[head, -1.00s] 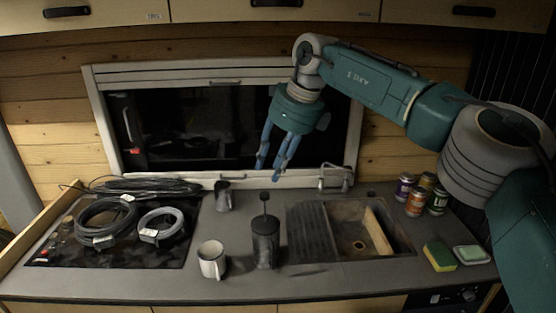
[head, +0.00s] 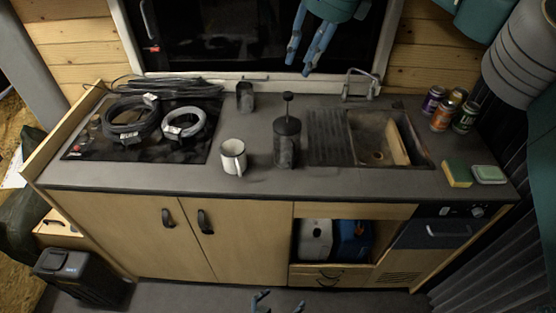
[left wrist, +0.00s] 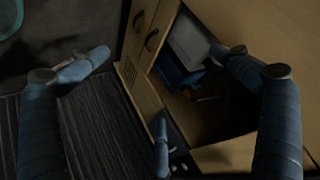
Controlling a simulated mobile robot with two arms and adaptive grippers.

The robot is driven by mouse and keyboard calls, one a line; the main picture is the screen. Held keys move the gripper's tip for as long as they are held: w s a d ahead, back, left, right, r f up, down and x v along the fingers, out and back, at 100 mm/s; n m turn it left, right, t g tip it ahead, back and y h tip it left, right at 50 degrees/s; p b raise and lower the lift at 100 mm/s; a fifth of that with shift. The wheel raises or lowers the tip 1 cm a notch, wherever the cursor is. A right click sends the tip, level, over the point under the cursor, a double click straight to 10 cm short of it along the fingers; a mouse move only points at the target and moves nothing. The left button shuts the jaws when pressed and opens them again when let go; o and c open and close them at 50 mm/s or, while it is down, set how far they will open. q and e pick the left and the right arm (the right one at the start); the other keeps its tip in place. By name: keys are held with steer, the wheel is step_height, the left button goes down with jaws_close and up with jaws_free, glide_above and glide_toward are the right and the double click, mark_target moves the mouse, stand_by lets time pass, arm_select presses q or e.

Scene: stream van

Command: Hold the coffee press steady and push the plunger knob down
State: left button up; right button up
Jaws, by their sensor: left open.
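The coffee press (head: 288,148) stands upright on the counter, left of the sink. It is dark, with its plunger rod and knob (head: 288,97) raised above the lid. My right gripper (head: 300,64) hangs in front of the dark window, above the press in the picture and apart from it. Its blue fingers are spread and empty. My left gripper (head: 277,304) shows only by its fingertips at the bottom edge, low in front of the cabinets. In the left wrist view its fingers (left wrist: 160,75) are wide apart with nothing between them.
A white mug (head: 233,157) stands just left of the press, and a dark cup (head: 245,97) behind. Coiled cables (head: 130,120) lie on the hob. The sink (head: 375,148), several cans (head: 440,115) and a sponge (head: 457,173) are to the right. An open shelf (head: 335,240) is below.

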arm_select(q)
steer(key=w+d+r+m+t+h, duration=0.1)
steer(key=w+d+r+h, duration=0.1)
steer(key=w+d+r, duration=0.45)
steer(key=w+d+r+m+t+h, duration=0.1)
steer(key=d+r, duration=0.2)
steer(key=r, duration=0.7)
steer(key=w+d+r+m+t+h, duration=0.1)
steer(key=w+d+r+t+h, duration=0.15)
steer(key=d+r, duration=0.4)
steer(key=n+y, duration=0.6)
steer(key=n, duration=0.2)
glide_toward(288, 150)
steer(key=shift+t, duration=0.25)
steer(key=x, duration=1.2)
steer(key=shift+w+f, duration=0.1)
steer(key=shift+f, duration=0.1)
